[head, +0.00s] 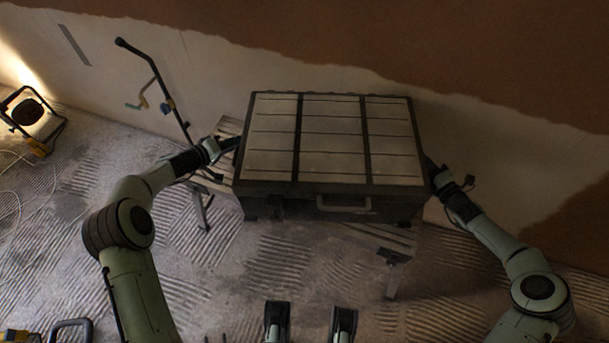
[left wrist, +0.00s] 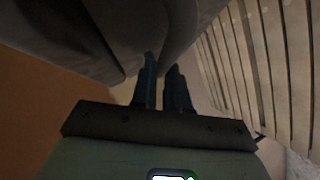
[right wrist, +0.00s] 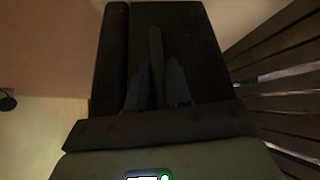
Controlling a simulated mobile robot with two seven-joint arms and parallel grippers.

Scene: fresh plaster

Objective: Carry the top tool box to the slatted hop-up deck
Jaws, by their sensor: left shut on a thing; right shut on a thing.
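The tool box (head: 331,158), dark with a pale panelled lid and a front handle, is level between my two grippers in the head view. It is over the slatted hop-up deck (head: 372,236), which shows at its left and below its front edge. I cannot tell whether the box touches the deck. My left gripper (head: 232,145) is shut at the box's left side; its fingers (left wrist: 164,88) show in the left wrist view. My right gripper (head: 437,176) is shut at the right side. In the right wrist view its fingers (right wrist: 156,84) close around an upright part of the box.
The plaster wall (head: 215,75) stands close behind the box. A work lamp (head: 33,118) with a cable is on the floor at far left. A dark bent pole (head: 150,75) leans at the wall left of the deck. Ridged floor (head: 285,255) lies in front.

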